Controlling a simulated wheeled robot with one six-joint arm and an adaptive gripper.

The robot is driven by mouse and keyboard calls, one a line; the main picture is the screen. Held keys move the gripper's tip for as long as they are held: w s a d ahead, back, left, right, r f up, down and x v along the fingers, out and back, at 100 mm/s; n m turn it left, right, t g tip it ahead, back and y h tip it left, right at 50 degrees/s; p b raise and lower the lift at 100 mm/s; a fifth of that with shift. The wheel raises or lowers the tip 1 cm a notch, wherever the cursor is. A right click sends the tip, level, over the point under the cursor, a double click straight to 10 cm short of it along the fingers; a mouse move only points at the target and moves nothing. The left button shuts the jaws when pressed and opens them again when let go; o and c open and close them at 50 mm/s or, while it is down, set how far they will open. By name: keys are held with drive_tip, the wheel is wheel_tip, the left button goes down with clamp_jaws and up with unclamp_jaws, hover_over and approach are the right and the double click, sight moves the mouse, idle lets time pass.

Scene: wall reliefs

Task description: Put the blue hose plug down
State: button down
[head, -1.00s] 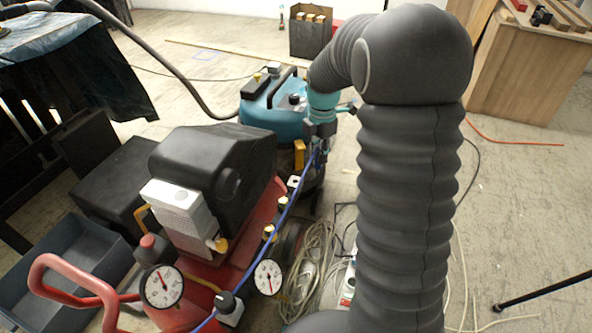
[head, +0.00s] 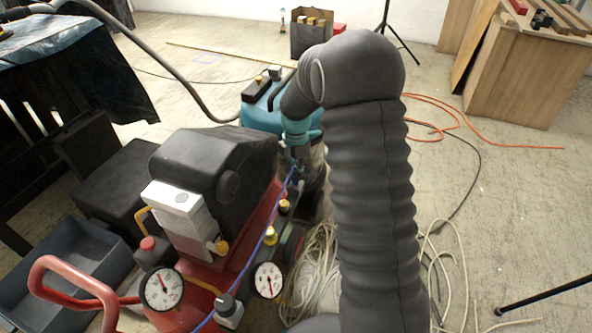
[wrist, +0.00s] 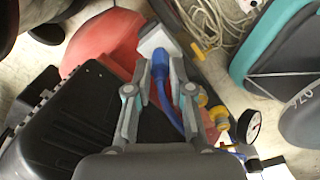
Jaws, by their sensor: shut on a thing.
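The blue hose plug (wrist: 158,62) is between the fingertips of my gripper (wrist: 161,68) in the wrist view, with both fingers closed on its sides. A blue hose (wrist: 173,112) trails from it towards the lower right. In the head view my gripper (head: 298,163) is beyond the red compressor's motor end, partly hidden by my arm, and the plug cannot be made out. The hose (head: 254,246) runs from there along the compressor to its front. A pale square block (wrist: 157,38) lies just past the plug; I cannot tell if they touch.
The red compressor (head: 236,262) has a black motor cover (head: 210,160), gauges and brass fittings. A teal machine (head: 265,112) stands behind my gripper. Coiled pale cable (head: 316,265) lies on the floor beside the compressor. Open floor (head: 520,200) is at the right.

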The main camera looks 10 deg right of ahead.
drive_tip(key=shift+f, duration=0.15)
drive_tip(key=c, duration=1)
unclamp_jaws()
drive_tip(key=shift+c, duration=0.2)
